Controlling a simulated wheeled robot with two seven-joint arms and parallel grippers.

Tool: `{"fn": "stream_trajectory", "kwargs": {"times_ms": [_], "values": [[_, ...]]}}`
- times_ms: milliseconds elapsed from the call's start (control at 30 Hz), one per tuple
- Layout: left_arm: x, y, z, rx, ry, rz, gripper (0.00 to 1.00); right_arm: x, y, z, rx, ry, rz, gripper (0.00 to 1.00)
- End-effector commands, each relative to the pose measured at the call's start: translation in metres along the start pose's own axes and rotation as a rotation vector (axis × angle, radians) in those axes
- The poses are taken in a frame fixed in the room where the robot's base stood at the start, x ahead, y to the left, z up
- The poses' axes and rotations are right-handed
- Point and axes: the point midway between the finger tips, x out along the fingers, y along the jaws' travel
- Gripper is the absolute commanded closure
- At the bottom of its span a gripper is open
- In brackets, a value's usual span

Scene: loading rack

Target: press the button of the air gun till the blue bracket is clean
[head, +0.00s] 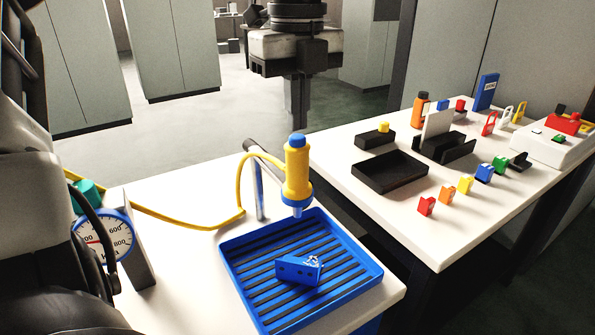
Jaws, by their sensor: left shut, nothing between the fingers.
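The yellow air gun (297,172) hangs upright, nozzle down, on a grey stand over a blue slatted tray (235,268). Its blue button (297,141) is on top. The blue bracket (291,271) lies on the slats below the nozzle, with whitish specks at its right end. My left gripper (298,123) points down with its fingers shut and empty. Its tips show just above the button in the picture; I cannot tell the depth or whether they touch. My right gripper is not in view.
A yellow hose (185,225) runs left from the air gun. A round gauge (103,240) stands at the left.

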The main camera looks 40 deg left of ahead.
Motion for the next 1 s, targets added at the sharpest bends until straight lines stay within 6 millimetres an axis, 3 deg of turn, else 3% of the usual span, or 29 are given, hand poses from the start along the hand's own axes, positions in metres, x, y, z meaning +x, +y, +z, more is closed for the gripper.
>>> {"fn": "stream_trajectory", "kwargs": {"times_ms": [1000], "values": [[0.012,0.0,0.0,0.0,0.0,0.0,1.0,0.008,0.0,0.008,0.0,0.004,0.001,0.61]]}}
